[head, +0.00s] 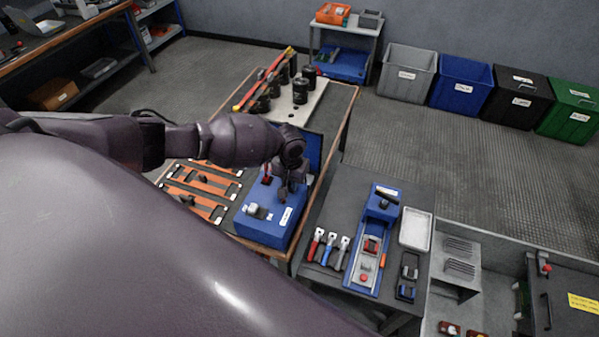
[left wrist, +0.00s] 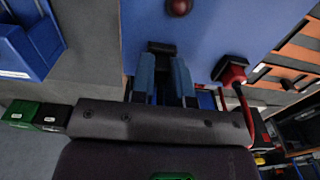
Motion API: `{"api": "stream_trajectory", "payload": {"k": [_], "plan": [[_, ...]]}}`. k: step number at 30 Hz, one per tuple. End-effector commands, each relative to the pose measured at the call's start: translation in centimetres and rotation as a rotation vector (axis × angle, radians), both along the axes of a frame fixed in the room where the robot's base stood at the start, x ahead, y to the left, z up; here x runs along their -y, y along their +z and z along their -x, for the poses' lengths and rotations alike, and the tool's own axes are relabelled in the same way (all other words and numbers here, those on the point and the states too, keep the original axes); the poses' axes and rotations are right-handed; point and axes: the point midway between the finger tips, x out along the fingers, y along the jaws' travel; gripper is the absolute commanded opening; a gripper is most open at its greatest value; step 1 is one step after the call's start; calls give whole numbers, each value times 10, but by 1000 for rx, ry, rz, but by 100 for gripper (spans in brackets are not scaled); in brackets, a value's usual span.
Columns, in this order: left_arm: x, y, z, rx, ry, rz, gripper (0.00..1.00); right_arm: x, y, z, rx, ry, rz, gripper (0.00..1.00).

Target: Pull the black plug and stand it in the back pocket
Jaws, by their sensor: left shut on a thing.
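My left gripper (head: 287,188) reaches in over the blue box (head: 268,232) on the wooden-edged table, near its right back side. In the left wrist view its fingers (left wrist: 162,75) are shut on a dark block, the black plug (left wrist: 160,47), against the blue surface (left wrist: 215,30). I cannot tell whether the plug is still seated. A red plug (left wrist: 233,72) with a red cable sits to the right of the fingers. In the head view the gripper hides the black plug. I cannot make out which opening is the back pocket. My right gripper is not in view.
Orange frames (head: 200,190) lie left of the blue box. Black cylinders and a red-yellow bar (head: 265,78) stand behind it. A grey table to the right holds a blue fixture (head: 362,278), several hand tools (head: 328,246) and a white tray (head: 415,229).

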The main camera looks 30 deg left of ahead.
Motion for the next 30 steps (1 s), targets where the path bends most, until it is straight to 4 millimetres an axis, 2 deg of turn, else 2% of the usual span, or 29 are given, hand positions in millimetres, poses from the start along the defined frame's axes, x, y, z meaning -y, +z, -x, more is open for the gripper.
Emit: {"api": "stream_trajectory", "payload": {"k": [1,28,29,30], "plan": [[1,-6,4,-6,1,0,0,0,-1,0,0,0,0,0],[3,-16,7,-10,3,4,0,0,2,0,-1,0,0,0],[3,-16,7,-10,3,4,19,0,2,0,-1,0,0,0],[3,-16,7,-11,3,3,25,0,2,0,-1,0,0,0]]}}
